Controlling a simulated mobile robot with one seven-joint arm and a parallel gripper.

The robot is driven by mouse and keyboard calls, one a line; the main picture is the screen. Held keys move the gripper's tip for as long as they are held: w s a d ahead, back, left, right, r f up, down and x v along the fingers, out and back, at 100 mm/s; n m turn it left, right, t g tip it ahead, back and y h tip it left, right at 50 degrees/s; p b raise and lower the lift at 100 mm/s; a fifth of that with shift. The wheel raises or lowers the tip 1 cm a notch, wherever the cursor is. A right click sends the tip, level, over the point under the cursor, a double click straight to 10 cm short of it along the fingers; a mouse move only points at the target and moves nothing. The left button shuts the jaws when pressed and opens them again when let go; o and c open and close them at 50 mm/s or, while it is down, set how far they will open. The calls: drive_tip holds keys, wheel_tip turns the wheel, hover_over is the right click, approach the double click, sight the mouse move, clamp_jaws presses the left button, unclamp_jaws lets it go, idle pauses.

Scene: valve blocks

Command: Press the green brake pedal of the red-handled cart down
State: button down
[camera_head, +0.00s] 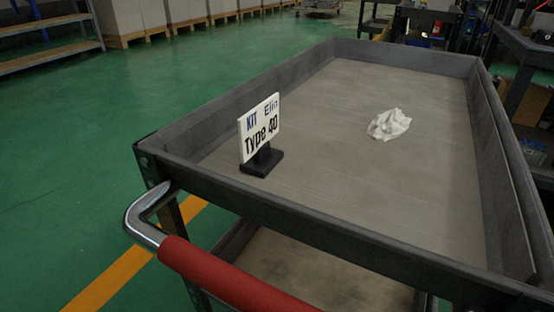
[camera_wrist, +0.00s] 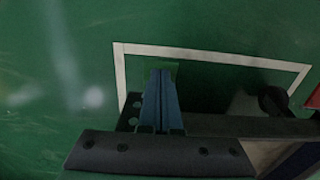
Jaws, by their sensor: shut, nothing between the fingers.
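The cart (camera_head: 340,225) has grey metal trays and a red handle (camera_head: 225,275) on a chrome bar at its near left end. The head view does not show its pedal or my gripper. In the wrist view my gripper (camera_wrist: 161,73) points away from the camera, its blue fingers shut with nothing between them. A brighter green patch (camera_wrist: 172,65), which looks like the brake pedal, lies right at the fingertips and is partly hidden by them. I cannot tell whether they touch, or how far down the pedal is.
A dark caster wheel (camera_wrist: 272,101) shows at the right of the wrist view. A white line (camera_wrist: 215,57) marks the green floor. On the top tray stand a "KIT Elin Type 40" sign (camera_head: 259,127) and a crumpled white cloth (camera_head: 388,124).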

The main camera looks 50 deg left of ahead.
drive_tip(key=shift+f+b, duration=0.8)
drive_tip(key=shift+f, duration=0.45)
wheel_tip(320, 180, up, 8)
drive_tip(key=p, duration=0.9)
drive_tip(key=shift+r, duration=0.15)
